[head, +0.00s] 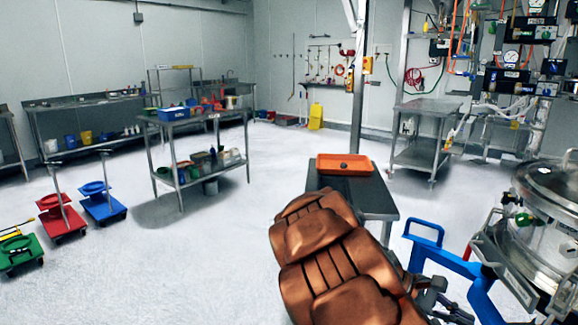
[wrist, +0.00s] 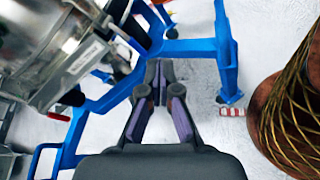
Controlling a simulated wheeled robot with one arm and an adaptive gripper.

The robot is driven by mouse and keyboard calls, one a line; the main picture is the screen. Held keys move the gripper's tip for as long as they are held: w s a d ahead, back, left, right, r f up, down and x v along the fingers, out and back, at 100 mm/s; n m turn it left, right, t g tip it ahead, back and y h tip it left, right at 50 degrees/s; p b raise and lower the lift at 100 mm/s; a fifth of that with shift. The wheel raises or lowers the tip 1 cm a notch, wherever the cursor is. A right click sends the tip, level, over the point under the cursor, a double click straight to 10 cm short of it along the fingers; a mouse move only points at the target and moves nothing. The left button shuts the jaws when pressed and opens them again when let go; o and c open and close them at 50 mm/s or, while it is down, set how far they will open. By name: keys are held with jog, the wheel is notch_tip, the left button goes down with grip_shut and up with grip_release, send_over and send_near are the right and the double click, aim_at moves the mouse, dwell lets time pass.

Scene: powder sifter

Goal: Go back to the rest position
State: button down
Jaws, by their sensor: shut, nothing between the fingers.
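My gripper (wrist: 160,72) shows in the wrist view with its two dark, purple-sided fingers together at the tips and nothing between them. It points toward the floor, over the blue tube frame (wrist: 195,48) of the powder sifter. The sifter's steel drum (wrist: 55,45) fills the upper left of that view. In the head view the sifter (head: 548,210) stands at the right edge with a domed steel lid. My gripper shows only in part at the bottom right of the head view, behind my copper-coloured arm.
An orange tray (head: 345,164) lies on a small steel table (head: 378,200) just behind my arm. Another steel table (head: 195,118) with containers stands further left. Coloured wheeled dollies (head: 62,220) stand at the left. The white floor (head: 190,265) between is clear.

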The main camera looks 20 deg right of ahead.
jog(key=s+a+f+m+t+y, duration=0.1)
jog(key=s+a+t+y, duration=0.15)
jog(key=a, duration=0.85)
jog(key=s+a+f+m+t+y, duration=0.1)
jog(key=s+a+m+t+y, duration=0.2)
jog(key=a, duration=0.8)
jog(key=s+a+f+t+y, duration=0.1)
jog(key=s+a+y, duration=0.3)
jog(key=a, duration=0.7)
jog(key=s+p+v, duration=0.1)
jog(key=p+v, duration=1.2)
jog(key=v, duration=0.1)
jog(key=shift+d+r+t, duration=0.3)
jog(key=shift+r+t, duration=0.05)
jog(key=shift+t, duration=0.1)
jog(key=shift+s+y, duration=0.15)
jog(key=shift+y, duration=0.1)
